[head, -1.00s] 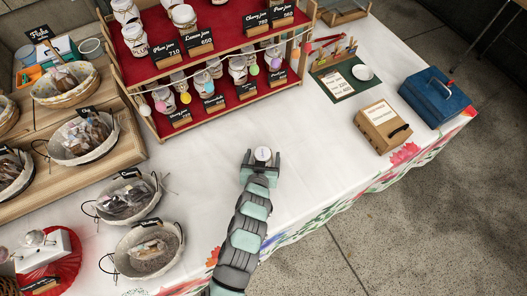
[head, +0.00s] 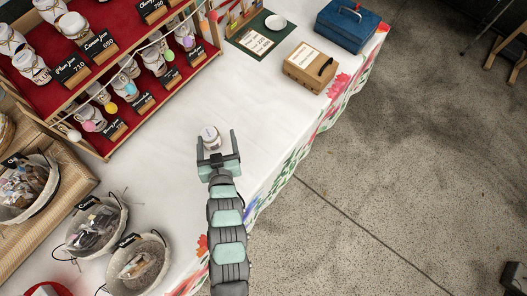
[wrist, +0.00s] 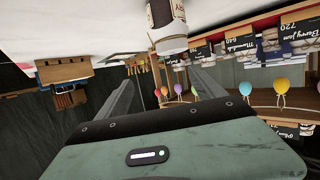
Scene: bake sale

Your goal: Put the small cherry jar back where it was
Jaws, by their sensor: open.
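The small cherry jar (head: 210,136), with a white lid, stands upright on the white tablecloth. My gripper (head: 219,144) is open at the jar, with the jar just ahead of its fingertips and nearer the left one. In the wrist view, which looks upside down, the jar (wrist: 166,28) shows at the top with a dark body and pale label ending in "RY". The open fingers of my gripper (wrist: 162,72) reach toward it, and I see no finger pressed on it.
The red tiered jam stand (head: 75,60) with several jars and price cards is at upper left. Baskets (head: 137,262) of baked goods stand at lower left. A wooden box (head: 306,68) and a blue case (head: 350,24) lie at the back right. The tablecloth around the jar is clear.

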